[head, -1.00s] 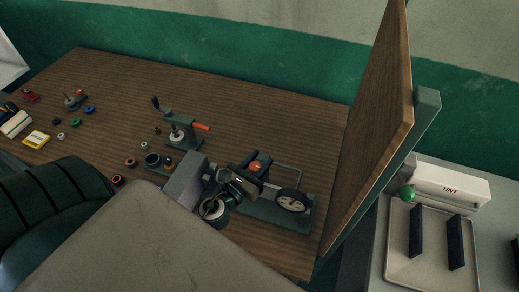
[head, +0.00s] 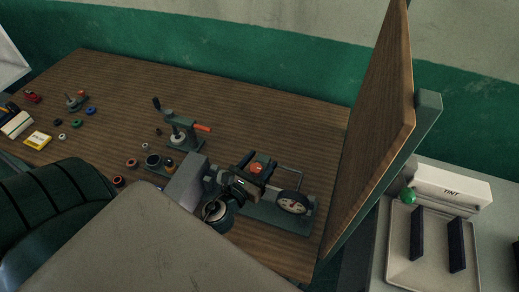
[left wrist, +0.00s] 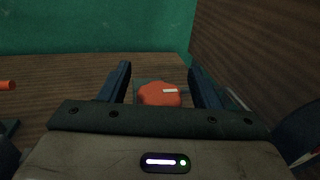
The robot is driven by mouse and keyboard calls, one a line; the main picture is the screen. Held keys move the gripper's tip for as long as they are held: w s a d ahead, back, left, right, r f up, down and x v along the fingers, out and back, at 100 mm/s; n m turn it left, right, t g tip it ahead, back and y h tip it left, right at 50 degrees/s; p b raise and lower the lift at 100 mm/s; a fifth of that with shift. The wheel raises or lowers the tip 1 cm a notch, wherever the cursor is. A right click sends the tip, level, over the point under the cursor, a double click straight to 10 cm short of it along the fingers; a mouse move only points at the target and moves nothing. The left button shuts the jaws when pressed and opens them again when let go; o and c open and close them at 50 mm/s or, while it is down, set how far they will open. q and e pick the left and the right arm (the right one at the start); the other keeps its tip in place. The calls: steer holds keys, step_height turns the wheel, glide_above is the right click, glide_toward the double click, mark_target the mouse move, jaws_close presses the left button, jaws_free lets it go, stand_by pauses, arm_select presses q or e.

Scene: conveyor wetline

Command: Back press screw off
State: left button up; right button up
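The press (head: 270,211) is a grey-green fixture on the wooden bench, with a round dial (head: 293,202) at its right end. Its screw has an orange-red knob (head: 258,168). In the left wrist view the knob (left wrist: 160,94) shows a white mark on its face. My left gripper (head: 253,166) is at the knob. In the left wrist view its two fingers (left wrist: 160,82) are apart, one on each side of the knob, with gaps showing, so it is open and holds nothing. The screw below the knob is hidden. My right gripper is not in view.
A small lever press (head: 181,135) with an orange handle stands behind to the left. Several small coloured parts and a yellow box (head: 38,140) lie at the left. An upright wooden panel (head: 372,130) rises close on the right. The bench's back middle is clear.

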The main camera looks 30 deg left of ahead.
arm_select(q)
steer(key=s+b, duration=0.7)
steer(key=s, duration=0.3)
steer(key=shift+s+d, duration=0.15)
steer(key=shift+s, duration=0.25)
